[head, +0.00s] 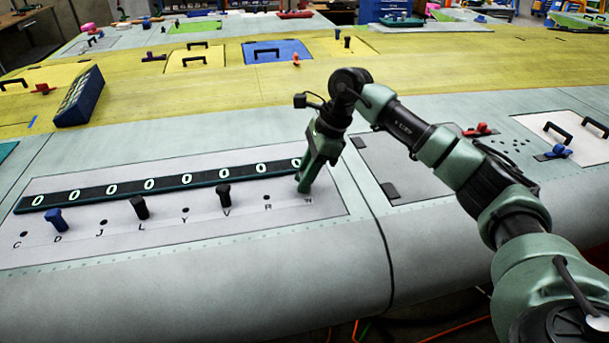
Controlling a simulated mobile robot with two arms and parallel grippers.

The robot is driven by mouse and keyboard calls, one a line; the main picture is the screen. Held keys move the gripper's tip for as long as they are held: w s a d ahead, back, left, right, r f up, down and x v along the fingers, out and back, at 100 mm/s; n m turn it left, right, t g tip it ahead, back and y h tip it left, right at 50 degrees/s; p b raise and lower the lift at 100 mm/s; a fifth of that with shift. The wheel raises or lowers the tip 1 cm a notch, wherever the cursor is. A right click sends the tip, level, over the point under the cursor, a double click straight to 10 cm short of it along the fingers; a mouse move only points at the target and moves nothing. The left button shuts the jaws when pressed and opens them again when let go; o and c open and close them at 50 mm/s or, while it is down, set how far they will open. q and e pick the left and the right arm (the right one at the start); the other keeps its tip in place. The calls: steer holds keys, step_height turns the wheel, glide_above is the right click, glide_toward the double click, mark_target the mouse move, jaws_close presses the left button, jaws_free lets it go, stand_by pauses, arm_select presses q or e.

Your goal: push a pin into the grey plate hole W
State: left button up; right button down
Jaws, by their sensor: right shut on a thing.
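The grey plate (170,240) lies on the wing at the left, with a row of lettered holes along its front. A blue pin (57,219) stands at D, and black pins stand at L (140,207) and V (224,198). The holes at J (103,222), Y (185,210) and R (266,197) look empty. My left gripper is out of view.
A dark strip of white zeros (130,190) runs behind the holes, its right end close to my right gripper. A dark blue block (80,97) stands behind on the yellow wing skin. A grey panel (395,165) lies to the right. The plate's front is clear.

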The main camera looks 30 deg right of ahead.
steer(key=c, duration=1.1)
jaws_free()
steer(key=shift+d+r, duration=0.2)
steer(key=shift+r, duration=0.15)
steer(key=b+v, duration=0.2)
steer(key=v, duration=0.5)
steer(key=shift+r, duration=0.1)
